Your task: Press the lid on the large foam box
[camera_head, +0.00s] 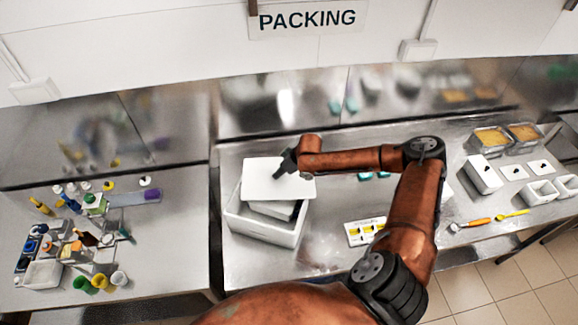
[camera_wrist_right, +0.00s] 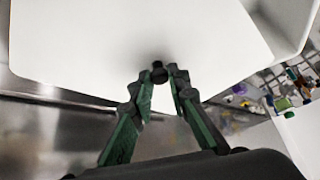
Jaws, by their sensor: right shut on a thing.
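The large foam box (camera_head: 262,228) stands on the steel table, white and open. A smaller white block (camera_head: 272,209) shows inside it. The flat white lid (camera_head: 262,182) is over the back part of the box, tilted and not seated on the rim; the front of the box stays uncovered. My right gripper (camera_head: 284,166) is shut on the lid's small dark knob. In the right wrist view the fingertips (camera_wrist_right: 159,78) close around the knob, with the white lid (camera_wrist_right: 90,45) filling much of the picture. My left gripper is in neither view.
Several bottles and cups crowd the left table, with a purple-ended tray (camera_head: 133,198). A yellow-marked card (camera_head: 366,231) lies right of the box. Smaller white boxes (camera_head: 482,174), loose lids and food trays (camera_head: 491,139) stand at the far right. A steel wall backs the table.

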